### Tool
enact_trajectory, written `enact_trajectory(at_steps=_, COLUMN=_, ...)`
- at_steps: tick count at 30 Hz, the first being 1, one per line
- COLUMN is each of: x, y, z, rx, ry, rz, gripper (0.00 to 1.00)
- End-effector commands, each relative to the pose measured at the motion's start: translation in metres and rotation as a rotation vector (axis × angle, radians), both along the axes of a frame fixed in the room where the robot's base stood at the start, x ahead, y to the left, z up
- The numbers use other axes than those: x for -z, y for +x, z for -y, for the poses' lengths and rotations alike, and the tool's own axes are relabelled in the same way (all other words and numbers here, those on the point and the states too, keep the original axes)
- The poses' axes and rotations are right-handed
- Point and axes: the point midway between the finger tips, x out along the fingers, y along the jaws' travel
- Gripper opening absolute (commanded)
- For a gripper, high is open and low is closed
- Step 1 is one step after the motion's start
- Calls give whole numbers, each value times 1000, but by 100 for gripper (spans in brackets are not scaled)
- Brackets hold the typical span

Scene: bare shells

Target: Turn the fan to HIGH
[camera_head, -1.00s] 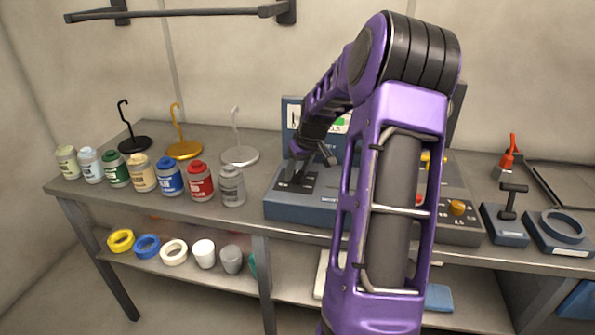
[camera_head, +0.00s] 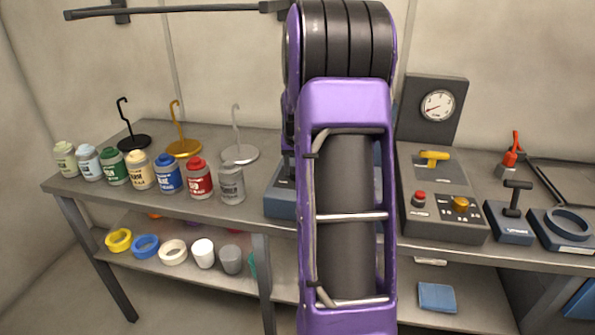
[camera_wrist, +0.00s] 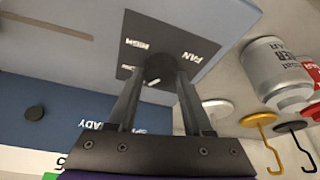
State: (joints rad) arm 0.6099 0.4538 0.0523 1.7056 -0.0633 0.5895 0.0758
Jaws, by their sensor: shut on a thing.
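The fan knob (camera_wrist: 160,70) is a small dark round knob on a dark plate (camera_wrist: 180,32) lettered FAN and HIGH in the wrist view. A further small label beside the knob is partly hidden by a finger. My gripper (camera_wrist: 159,76) has one finger on each side of the knob and is shut on it. A short pale mark shows on the knob; I cannot tell clearly which label it points to. In the head view the plate, the knob and my gripper are hidden behind my purple arm; only the left end of the blue-grey control box (camera_head: 279,204) shows.
Left of the box stand several paint jars (camera_head: 167,178) and hooked stands (camera_head: 184,147). Right of my arm are a grey console (camera_head: 440,228) with a yellow lever, red button and orange knob, and a gauge (camera_head: 437,105). A shelf below holds tape rolls (camera_head: 146,246).

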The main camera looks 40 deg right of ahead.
Motion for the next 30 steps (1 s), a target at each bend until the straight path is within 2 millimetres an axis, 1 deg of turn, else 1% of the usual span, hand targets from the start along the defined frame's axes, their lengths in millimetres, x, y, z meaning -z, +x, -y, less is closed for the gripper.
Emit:
enact_trajectory(at_steps=5, x=1, y=2, z=-3, rx=163, ry=-2, rz=-1, gripper=0)
enact_trajectory(at_steps=30, x=-1, y=6, z=-3, rx=966, ry=-2, rz=-3, gripper=0)
